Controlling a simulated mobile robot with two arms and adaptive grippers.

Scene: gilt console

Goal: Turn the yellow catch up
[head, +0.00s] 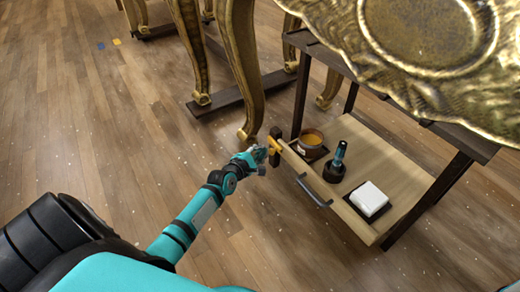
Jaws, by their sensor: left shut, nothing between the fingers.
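The yellow catch (273,146) is at the left front corner of the wooden drawer or shelf (372,150), beside a dark upright piece. My left gripper (262,155) is shut and empty, right at the catch on its lower left side. Whether the fingertips touch the catch cannot be made out at this size. The gripper partly covers the catch's lower left side. My right gripper is not in view.
An ornate gilt top (420,45) overhangs at upper right. Gilt legs (243,70) stand behind.

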